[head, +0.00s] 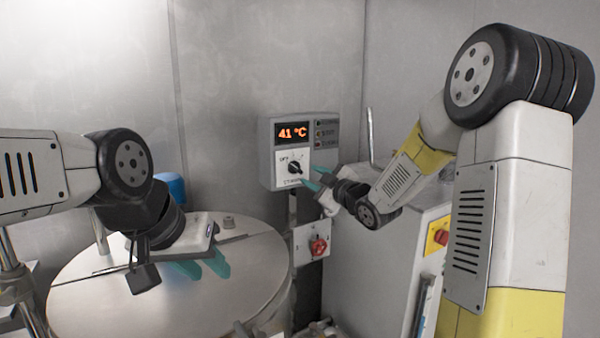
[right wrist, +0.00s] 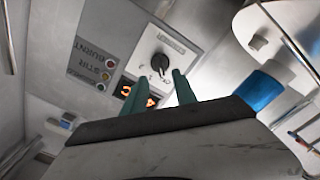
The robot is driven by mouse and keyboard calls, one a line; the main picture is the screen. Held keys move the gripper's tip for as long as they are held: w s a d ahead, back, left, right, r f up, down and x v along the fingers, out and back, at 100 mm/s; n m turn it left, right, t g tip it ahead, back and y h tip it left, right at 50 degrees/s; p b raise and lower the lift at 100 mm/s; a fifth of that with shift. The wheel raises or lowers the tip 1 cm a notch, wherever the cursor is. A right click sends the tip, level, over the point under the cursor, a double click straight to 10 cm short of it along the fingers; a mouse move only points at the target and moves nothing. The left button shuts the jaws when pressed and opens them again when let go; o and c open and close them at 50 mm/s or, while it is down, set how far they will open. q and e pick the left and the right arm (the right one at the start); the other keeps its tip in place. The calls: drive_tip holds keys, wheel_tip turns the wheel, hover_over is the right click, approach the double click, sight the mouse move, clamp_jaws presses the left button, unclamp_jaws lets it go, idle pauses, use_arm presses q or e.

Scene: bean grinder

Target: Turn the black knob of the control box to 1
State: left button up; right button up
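The grey control box (head: 275,155) hangs on the back wall with a lit display (head: 292,132) reading 41 °C. Its black knob (head: 294,168) sits on a white plate below the display; the setting its mark points at is too small to tell. The knob also shows in the right wrist view (right wrist: 160,63), ahead of my fingertips. My right gripper (head: 312,177) is open, its teal fingers apart, just right of the knob, with nothing between them. My left gripper (head: 205,270) looks open and empty above the round metal lid (head: 110,305).
A red switch (head: 318,246) on a grey plate sits below the control box. A blue cylinder (head: 171,187) stands behind the lid. A light cabinet (head: 402,260) with a red button on yellow (head: 440,237) stands on the right, close to my right arm.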

sight(299, 169)
drive_tip(key=x, duration=0.6)
drive_tip(key=shift+w+a, duration=0.15)
drive_tip(key=shift+w, duration=0.15)
clamp_jaws()
